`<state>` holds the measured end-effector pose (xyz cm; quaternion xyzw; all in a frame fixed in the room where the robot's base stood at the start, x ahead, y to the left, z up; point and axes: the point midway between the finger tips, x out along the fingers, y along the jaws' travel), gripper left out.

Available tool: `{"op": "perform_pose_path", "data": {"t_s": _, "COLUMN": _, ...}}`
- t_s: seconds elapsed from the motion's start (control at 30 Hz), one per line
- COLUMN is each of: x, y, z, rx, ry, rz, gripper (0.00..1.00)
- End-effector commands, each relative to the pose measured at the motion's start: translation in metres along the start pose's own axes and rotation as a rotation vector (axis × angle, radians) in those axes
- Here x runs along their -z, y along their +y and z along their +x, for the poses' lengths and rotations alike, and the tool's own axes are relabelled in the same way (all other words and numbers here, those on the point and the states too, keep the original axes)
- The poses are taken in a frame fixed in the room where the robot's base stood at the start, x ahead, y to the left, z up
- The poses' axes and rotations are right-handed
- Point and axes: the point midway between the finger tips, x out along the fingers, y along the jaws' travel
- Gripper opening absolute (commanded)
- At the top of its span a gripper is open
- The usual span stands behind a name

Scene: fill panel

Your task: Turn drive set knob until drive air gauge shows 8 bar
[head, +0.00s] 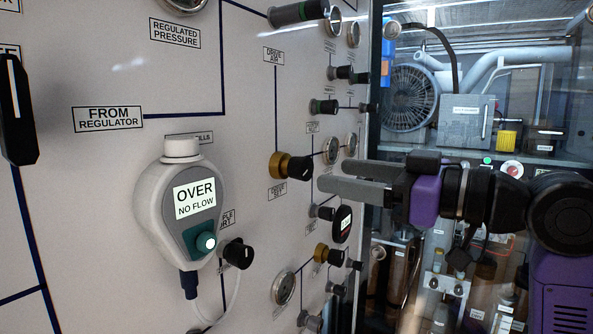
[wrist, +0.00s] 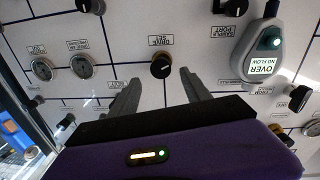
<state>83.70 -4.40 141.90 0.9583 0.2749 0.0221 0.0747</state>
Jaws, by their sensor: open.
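The drive set knob (head: 298,167) is a black knob on a brass collar, on the white panel above its DRIVE SET label (head: 277,191). It also shows in the wrist view (wrist: 161,67), with its label upside down. My gripper (head: 331,176) is open and empty, to the right of the knob in the head view and apart from it. In the wrist view the knob is seen in the gap between the two fingertips. Two small gauges (wrist: 82,66) (wrist: 42,68) are beside it; I cannot tell which is drive air, nor read their needles.
A grey handheld meter (head: 180,215) reading OVER NO FLOW hangs left of the knob, with a cable below. A black knob (head: 238,253) sits next to it. Several other knobs and valves crowd the panel's right side. A glazed cabinet with a fan (head: 410,97) stands right.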

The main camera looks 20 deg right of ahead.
Motion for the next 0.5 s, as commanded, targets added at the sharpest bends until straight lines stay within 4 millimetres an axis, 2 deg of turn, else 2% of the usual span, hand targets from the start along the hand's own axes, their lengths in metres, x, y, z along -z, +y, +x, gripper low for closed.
{"op": "perform_pose_path", "data": {"t_s": 0.17, "x": 0.001, "y": -0.001, "z": 0.017, "rx": 0.003, "ry": -0.002, "rz": -0.005, "gripper": 0.56}}
{"op": "perform_pose_path", "data": {"t_s": 0.5, "x": 0.001, "y": 0.0, "z": 0.066, "rx": 0.002, "ry": -0.002, "rz": -0.003, "gripper": 0.56}}
